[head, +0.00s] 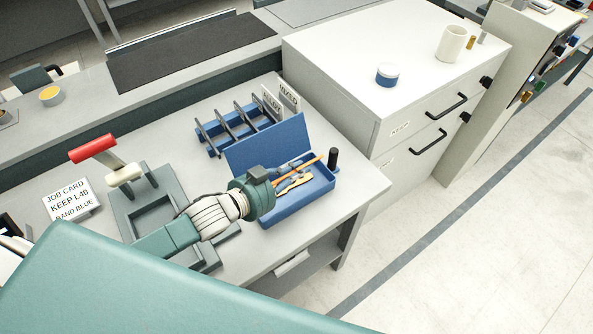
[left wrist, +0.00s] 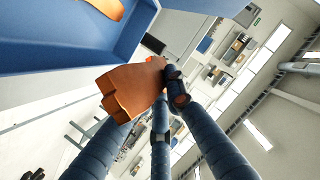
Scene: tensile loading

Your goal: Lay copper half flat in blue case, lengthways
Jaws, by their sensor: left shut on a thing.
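The blue case (head: 292,215) stands open on the bench in the head view, its lid (head: 262,146) raised at the back. My left gripper (head: 291,167) is over the case, its fingers partly hidden by the wrist. It is shut on a copper half (head: 309,165), which slants across the case opening. In the left wrist view, the copper half (left wrist: 132,90) shows between the dark fingers, beside the blue case wall (left wrist: 60,68). A tan-orange piece (head: 293,184) lies inside the case; it also shows in the left wrist view (left wrist: 106,8). My right gripper is not in view.
A blue rack (head: 210,148) with dark dividers is behind the lid. A green fixture (head: 128,218) with a red-handled lever (head: 92,148) and a job card (head: 73,200) are left. Bare bench lies right of the case.

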